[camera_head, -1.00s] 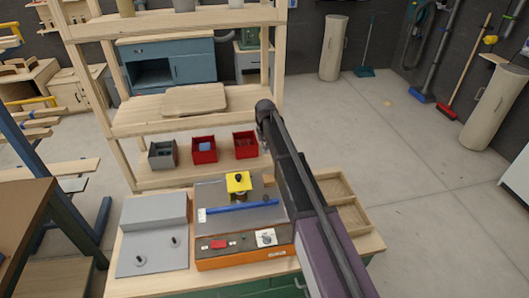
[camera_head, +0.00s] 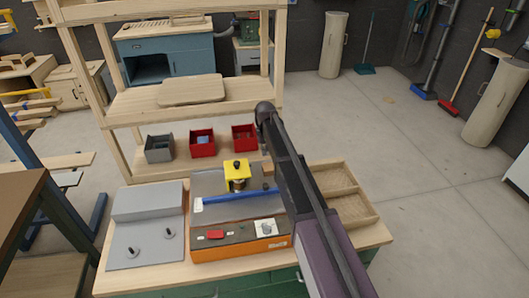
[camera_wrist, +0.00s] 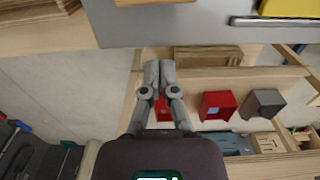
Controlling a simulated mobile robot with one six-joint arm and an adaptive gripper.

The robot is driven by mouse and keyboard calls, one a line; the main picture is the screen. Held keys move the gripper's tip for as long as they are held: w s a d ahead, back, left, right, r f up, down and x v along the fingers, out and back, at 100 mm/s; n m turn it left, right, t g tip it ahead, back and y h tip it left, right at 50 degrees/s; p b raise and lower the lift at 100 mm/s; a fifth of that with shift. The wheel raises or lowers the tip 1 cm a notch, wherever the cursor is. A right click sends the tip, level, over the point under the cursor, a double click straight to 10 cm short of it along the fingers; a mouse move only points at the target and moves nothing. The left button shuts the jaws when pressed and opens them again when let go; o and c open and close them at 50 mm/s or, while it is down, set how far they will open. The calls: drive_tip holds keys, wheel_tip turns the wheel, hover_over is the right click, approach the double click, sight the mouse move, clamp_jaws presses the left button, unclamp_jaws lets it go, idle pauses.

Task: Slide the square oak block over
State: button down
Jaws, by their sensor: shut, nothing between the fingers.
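A wooden piece (camera_wrist: 155,2) is cut off by the top edge of the wrist view, on the grey plate (camera_wrist: 205,27) of the bench machine; it may be the square oak block, but I cannot tell its full shape. My gripper (camera_wrist: 160,66) is shut and empty in the wrist view. Its fingertips appear below the plate's edge, apart from the wooden piece. In the head view my gripper is mostly hidden by my arm.
The orange-based machine (camera_head: 240,248) carries a yellow clamp (camera_head: 237,170) and a blue bar (camera_head: 240,197). A wooden tray (camera_head: 372,208) lies right of it, a grey fixture (camera_head: 148,203) left. Behind, a shelf holds a grey bin (camera_head: 159,149) and two red bins (camera_head: 203,146).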

sight(271, 178)
drive_tip(key=s, duration=0.2)
drive_tip(key=s+d+f, duration=0.1)
drive_tip(key=shift+s+f+b, duration=0.1)
drive_tip(key=shift+b, duration=0.25)
drive_tip(key=shift+s, duration=0.35)
drive_tip(key=s, duration=0.2)
drive_tip(key=s+d, duration=0.1)
drive_tip(key=s, duration=0.2)
drive_tip(key=s+d, duration=0.1)
drive_tip(key=s, duration=0.1)
drive_tip(key=shift+s+d, duration=0.1)
drive_tip(key=shift+s, duration=0.1)
drive_tip(key=shift+w, duration=0.2)
